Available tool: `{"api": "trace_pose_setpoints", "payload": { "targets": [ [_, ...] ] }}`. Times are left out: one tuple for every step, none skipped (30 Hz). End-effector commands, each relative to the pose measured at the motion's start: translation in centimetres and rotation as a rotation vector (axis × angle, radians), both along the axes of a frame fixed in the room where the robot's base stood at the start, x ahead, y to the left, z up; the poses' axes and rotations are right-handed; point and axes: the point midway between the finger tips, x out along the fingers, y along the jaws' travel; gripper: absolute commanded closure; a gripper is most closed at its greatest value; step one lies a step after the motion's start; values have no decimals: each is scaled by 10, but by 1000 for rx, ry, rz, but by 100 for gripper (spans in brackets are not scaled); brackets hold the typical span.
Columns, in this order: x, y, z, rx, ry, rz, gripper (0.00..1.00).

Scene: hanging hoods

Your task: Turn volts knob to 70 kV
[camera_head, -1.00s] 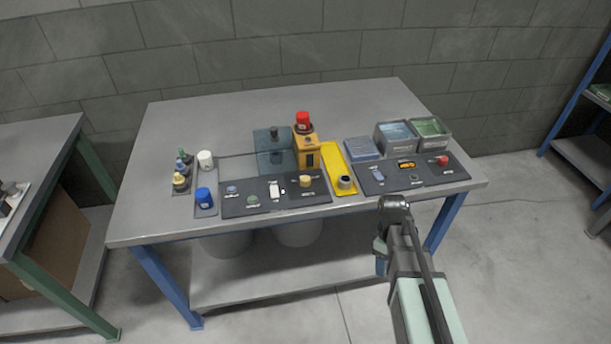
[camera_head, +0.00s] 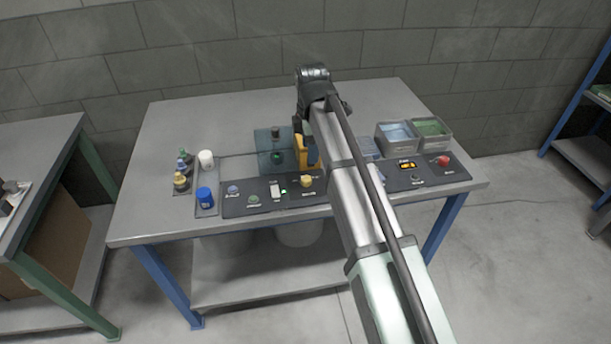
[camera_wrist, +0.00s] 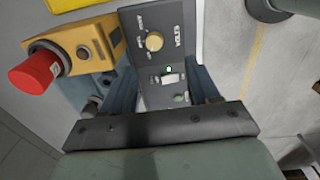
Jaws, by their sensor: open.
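The volts knob (camera_head: 306,181) is a small round yellow knob on a dark panel (camera_head: 236,209) at the table's front. In the wrist view the yellow knob (camera_wrist: 155,41) sits beside the "VOLTS" label. Its pointer and scale numbers are too small to read. A white switch (camera_wrist: 172,78) with a lit green lamp (camera_wrist: 168,69) lies below it. My gripper (camera_wrist: 160,75) is open and empty, its fingers apart to either side of the panel in this view, with the knob beyond them. In the head view my arm hides most of the gripper.
A yellow box with a red button (camera_wrist: 36,73) stands beside the panel. The clear blue chamber (camera_head: 262,140) is behind it. Two bins (camera_head: 432,128) and another panel with an orange display (camera_head: 407,165) are right.

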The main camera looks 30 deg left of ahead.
Motion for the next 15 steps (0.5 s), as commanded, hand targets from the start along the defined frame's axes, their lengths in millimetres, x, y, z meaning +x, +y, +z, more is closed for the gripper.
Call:
{"api": "trace_pose_setpoints", "payload": {
  "targets": [
    [1, 8, 7, 7, -2, 19, 40],
    [1, 10, 10, 11, -3, 27, 40],
    [1, 12, 12, 14, -4, 36, 40],
    [1, 13, 12, 15, -4, 41, 40],
    [0, 14, 12, 16, -5, 44, 40],
    [0, 14, 9, 16, -4, 46, 40],
    [0, 14, 7, 16, -4, 46, 40],
    [0, 14, 4, 16, -4, 46, 40],
    [0, 14, -1, 16, -3, 45, 40],
    [0, 14, -4, 16, -3, 45, 40],
    [0, 14, -9, 16, -3, 44, 40],
    [0, 14, -15, 15, -3, 44, 40],
    [0, 14, -20, 15, -3, 44, 40],
    [1, 14, -25, 15, -3, 44, 40],
    [1, 14, -32, 15, -3, 43, 40]
  ]
}}
